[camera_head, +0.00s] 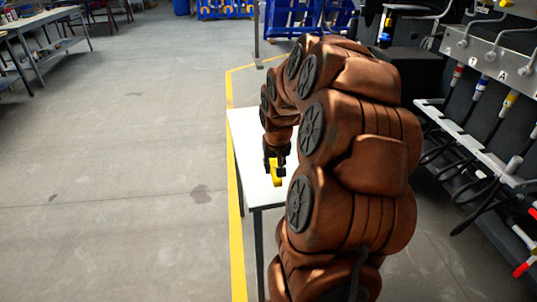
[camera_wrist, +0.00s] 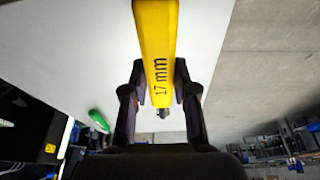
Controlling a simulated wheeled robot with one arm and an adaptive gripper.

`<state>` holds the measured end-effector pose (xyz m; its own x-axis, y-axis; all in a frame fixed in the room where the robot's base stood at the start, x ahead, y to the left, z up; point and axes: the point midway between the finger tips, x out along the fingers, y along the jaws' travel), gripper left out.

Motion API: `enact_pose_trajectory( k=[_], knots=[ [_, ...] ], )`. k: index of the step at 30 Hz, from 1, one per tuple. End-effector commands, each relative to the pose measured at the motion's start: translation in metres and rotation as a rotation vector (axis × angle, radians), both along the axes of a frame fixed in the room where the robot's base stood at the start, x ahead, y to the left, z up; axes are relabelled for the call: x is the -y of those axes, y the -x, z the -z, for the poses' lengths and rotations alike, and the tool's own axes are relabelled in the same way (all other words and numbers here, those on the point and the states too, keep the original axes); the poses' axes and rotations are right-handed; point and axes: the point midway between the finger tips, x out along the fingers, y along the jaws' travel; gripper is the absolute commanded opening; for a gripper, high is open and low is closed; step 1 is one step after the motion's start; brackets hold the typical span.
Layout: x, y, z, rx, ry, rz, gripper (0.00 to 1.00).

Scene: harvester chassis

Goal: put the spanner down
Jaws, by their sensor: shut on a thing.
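The spanner (camera_wrist: 157,40) is yellow and marked "17 mm" in the wrist view. My gripper (camera_wrist: 159,75) is shut on it, one finger on each side. In the head view the spanner (camera_head: 276,172) shows as a small yellow piece below my gripper (camera_head: 275,158), over the white table (camera_head: 251,130). I cannot tell whether the spanner touches the table top. Its far end runs out of the top of the wrist view. My arm hides much of the table in the head view.
A green object (camera_wrist: 98,120) shows at the left in the wrist view. A rack with hanging cables and tools (camera_head: 480,100) stands to the right. Grey floor with a yellow line (camera_head: 236,230) lies left of the table and looks clear. Blue racks (camera_head: 300,18) stand behind.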

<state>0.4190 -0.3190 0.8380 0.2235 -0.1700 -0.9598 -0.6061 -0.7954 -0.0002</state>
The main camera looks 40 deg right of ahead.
Motion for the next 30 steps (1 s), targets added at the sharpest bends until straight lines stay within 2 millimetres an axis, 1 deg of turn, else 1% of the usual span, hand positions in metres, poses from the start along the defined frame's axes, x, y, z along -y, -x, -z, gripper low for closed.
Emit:
enact_pose_trajectory(
  k=[1, 15, 21, 25, 30],
  knots=[
    [0.005, -0.007, 0.0, 0.001, 0.001, 0.0, 0.0],
    [0.045, -0.06, 0.006, 0.003, 0.003, -0.001, 0.0],
    [0.059, -0.078, 0.008, 0.001, 0.001, -0.001, 0.0],
    [0.064, -0.084, 0.009, -0.001, 0.001, -0.001, 0.0],
    [0.065, -0.086, 0.013, -0.001, 0.001, -0.001, 0.0]
  ],
)
